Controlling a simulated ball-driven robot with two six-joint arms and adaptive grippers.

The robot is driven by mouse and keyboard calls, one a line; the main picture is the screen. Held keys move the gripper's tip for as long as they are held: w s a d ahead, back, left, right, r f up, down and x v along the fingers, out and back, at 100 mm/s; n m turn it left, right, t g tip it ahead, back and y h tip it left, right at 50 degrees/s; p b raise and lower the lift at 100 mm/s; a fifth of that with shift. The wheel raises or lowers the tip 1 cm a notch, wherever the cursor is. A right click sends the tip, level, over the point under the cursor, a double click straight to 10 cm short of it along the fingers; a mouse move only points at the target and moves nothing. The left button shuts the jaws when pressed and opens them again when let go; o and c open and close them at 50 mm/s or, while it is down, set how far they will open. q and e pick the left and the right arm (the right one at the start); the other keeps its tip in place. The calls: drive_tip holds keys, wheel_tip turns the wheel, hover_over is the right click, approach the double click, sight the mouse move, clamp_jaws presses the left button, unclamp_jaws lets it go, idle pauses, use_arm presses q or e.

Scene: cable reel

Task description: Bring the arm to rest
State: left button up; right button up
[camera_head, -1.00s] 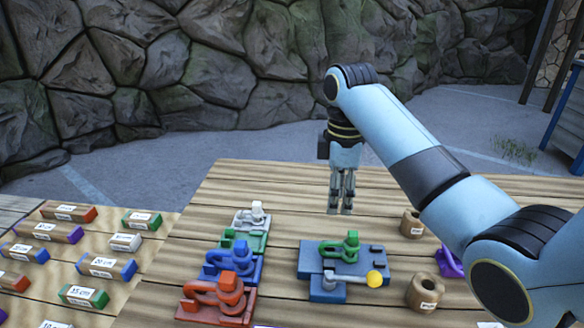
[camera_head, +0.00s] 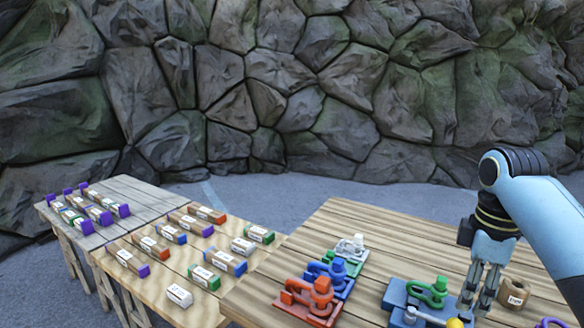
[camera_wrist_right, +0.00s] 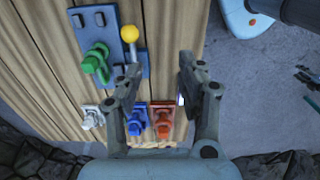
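My right gripper (camera_head: 476,300) hangs fingers-down over the wooden table (camera_head: 345,218), next to the blue fixture with a green clamp (camera_head: 428,291) and a yellow knob (camera_head: 455,323). In the right wrist view its two fingers (camera_wrist_right: 158,88) stand apart with nothing held between them. That view also shows the green clamp (camera_wrist_right: 95,62), the yellow knob (camera_wrist_right: 129,32), and a blue clamp (camera_wrist_right: 138,121) and red clamp (camera_wrist_right: 163,121) beyond the fingers. My left gripper is in neither view.
A row of white (camera_head: 350,247), blue (camera_head: 328,272) and red (camera_head: 312,298) clamps stands left of the fixture. A wooden spool (camera_head: 514,292) is to its right. Labelled blocks (camera_head: 203,277) cover lower tables at left. A stone wall (camera_head: 270,90) rises behind.

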drive_tip(key=s+a+f+m+t, duration=0.1)
drive_tip(key=s+f+m, duration=0.15)
drive_tip(key=s, duration=0.45)
drive_tip(key=s+a+f+m+t, duration=0.1)
drive_tip(key=s+f+m, duration=0.15)
drive_tip(key=s, duration=0.45)
drive_tip(key=s+a+r+m+t, duration=0.1)
drive_tip(key=s+r+m, duration=0.15)
drive_tip(key=s, duration=0.35)
drive_tip(key=s+r+m+t, duration=0.1)
drive_tip(key=s+r+m, duration=0.15)
drive_tip(key=s, duration=0.35)
wheel_tip(320, 180, down, 38)
drive_tip(key=s+d+m+g+h+b, duration=0.1)
drive_tip(key=s+d+g+b, duration=0.1)
drive_tip(key=b, duration=0.8)
use_arm(q)
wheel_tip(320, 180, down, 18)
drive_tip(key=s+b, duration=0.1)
drive_tip(key=b, duration=0.7)
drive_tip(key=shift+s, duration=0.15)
use_arm(e)
drive_tip(key=s+d+f+g, duration=0.1)
drive_tip(key=s+f, duration=1.7)
drive_tip(key=f, duration=0.5)
drive_tip(key=shift+s, duration=0.15)
